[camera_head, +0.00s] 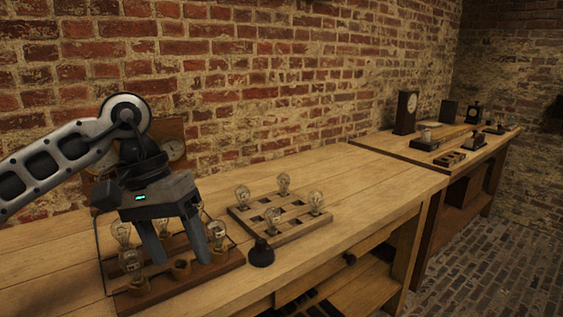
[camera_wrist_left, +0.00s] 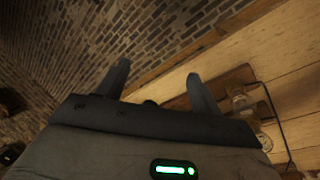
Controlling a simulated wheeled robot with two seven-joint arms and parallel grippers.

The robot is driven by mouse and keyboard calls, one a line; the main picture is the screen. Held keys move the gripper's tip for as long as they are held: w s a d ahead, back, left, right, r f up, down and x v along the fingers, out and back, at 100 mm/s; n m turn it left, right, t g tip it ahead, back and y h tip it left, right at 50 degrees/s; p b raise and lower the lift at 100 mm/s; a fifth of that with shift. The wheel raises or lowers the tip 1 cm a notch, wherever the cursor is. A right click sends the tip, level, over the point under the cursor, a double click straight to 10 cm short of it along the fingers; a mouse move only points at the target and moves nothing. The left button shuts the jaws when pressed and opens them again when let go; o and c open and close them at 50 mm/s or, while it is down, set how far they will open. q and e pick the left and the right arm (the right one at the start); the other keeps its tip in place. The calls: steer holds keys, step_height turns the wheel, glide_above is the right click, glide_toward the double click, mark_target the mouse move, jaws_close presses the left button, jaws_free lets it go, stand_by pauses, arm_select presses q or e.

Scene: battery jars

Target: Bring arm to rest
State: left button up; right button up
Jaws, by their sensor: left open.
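My left gripper (camera_head: 180,243) is open and empty, its two fingers pointing down above a wooden board (camera_head: 219,268) with glass bulbs and small round sockets. Its fingers also show apart in the left wrist view (camera_wrist_left: 160,95), with nothing between them. The fingers hide part of the board and some of what stands on it. Bulbs stand left of the fingers (camera_head: 121,232) and right of them (camera_head: 216,232). I cannot tell whether the fingers touch anything. My right gripper is in neither view.
A wooden rack (camera_head: 290,232) with several bulbs stands to the right on the workbench (camera_head: 370,190). A small black knob-like object (camera_head: 261,254) stands near the front edge. A dial instrument (camera_head: 174,150) is behind my arm. A second table (camera_head: 400,150) holds a clock (camera_head: 406,112).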

arm_select(q)
steer(key=s+d+n+g+h, duration=0.2)
steer(key=s+d+n+h, duration=0.4)
steer(key=d, duration=0.3)
steer(key=s+d+n+g+h, duration=0.2)
steer(key=s+d+n+h, duration=0.1)
steer(key=d+n+h, duration=0.45)
steer(key=w+a+f+n+t+h+p, duration=0.1)
steer(key=w+n+t, duration=0.2)
steer(key=n+t, duration=0.95)
steer(key=w+a+f+n+t+h+p, duration=0.15)
steer(key=n+t, duration=0.55)
steer(key=n, duration=1)
steer(key=w+a+f+n+t+y, duration=0.1)
steer(key=a+f+n+t+y, duration=0.15)
steer(key=f+n+y, duration=0.4)
steer(key=a+f+n+t+y, duration=0.1)
steer(key=a+f+n+y, duration=0.2)
steer(key=n, duration=0.6)
steer(key=s+a+f+n+g+y, duration=0.3)
steer(key=s+f+n, duration=0.3)
steer(key=f+n, duration=0.1)
steer(key=s+a+f+n+g+y, duration=0.3)
steer(key=s+f+n, duration=0.3)
steer(key=f, duration=0.3)
steer(key=shift+a+f+n+g, duration=0.25)
steer(key=shift+a+n+g, duration=0.3)
steer(key=shift+n, duration=0.3)
